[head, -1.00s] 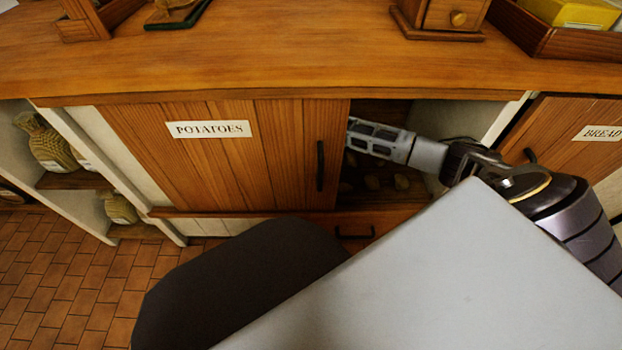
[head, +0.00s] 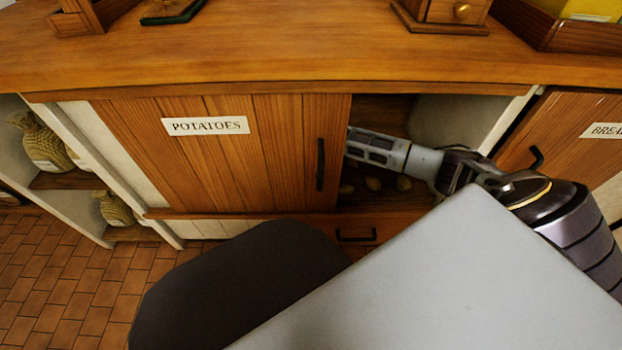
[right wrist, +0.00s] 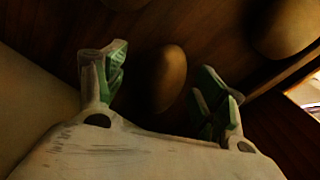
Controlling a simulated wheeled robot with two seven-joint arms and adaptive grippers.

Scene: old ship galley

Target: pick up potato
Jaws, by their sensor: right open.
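In the right wrist view one potato (right wrist: 167,75) lies between the two green-padded fingers of my open right gripper (right wrist: 160,88), with gaps at both sides. My left gripper is out of view.
The wooden door labelled POTATOES (head: 210,150) covers the cupboard's left part; the opening is at its right. The countertop (head: 290,50) overhangs above. A closed drawer (head: 390,226) is below, and a BREAD door (head: 565,135) stands to the right.

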